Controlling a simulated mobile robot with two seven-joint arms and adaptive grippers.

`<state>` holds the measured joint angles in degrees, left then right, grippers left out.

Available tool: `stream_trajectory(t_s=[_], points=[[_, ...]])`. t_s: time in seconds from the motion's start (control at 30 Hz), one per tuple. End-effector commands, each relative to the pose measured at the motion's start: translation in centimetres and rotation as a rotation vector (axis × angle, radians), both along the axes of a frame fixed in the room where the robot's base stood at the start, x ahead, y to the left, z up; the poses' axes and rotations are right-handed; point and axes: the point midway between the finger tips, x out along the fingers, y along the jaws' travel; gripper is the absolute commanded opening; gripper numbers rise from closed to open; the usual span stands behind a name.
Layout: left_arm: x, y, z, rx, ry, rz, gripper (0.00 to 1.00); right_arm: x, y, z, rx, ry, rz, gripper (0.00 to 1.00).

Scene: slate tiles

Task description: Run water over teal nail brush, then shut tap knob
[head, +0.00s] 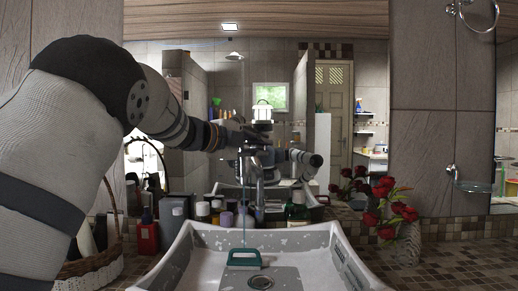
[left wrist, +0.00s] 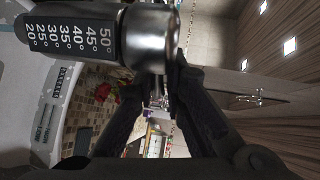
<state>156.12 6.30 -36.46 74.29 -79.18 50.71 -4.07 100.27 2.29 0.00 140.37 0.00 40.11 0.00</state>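The teal nail brush (head: 244,258) lies in the white sink (head: 200,262), just left of the drain. A thin bluish stream hangs above the brush and seems to be running water. The tap (head: 258,180) stands behind the sink, partly hidden by my left gripper (head: 250,148). In the left wrist view, a black sleeve with a temperature scale (left wrist: 65,38) ends in the chrome tap knob (left wrist: 150,38). My left gripper's fingers (left wrist: 160,85) stand apart close by the knob, with background showing between them. Whether they touch it I cannot tell. My right gripper is not in view.
Several bottles and jars (head: 225,215) line the ledge behind the sink. A wicker basket (head: 92,275) stands at the left. Red roses in a glass vase (head: 406,243) stand at the right. A mirror (head: 345,100) covers the wall behind the tap.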

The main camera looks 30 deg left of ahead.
Motion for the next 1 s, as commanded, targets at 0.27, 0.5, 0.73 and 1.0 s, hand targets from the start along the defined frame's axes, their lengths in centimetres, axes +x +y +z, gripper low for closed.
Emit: stream_trajectory(t_s=[0.27, 0.5, 0.73, 1.0], points=[[0.8, -0.1, -0.4, 0.000, 0.010, 0.174, 0.00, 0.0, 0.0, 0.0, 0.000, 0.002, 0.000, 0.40], [1.7, 0.6, -0.5, -0.005, 0.008, 0.400, 0.00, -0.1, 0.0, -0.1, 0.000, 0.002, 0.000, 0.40], [1.7, 0.8, -0.4, -0.005, 0.007, 0.415, 0.00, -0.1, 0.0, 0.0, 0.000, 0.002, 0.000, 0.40], [1.6, 0.8, -0.3, -0.005, 0.006, 0.413, 0.29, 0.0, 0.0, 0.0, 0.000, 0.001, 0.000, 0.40]])
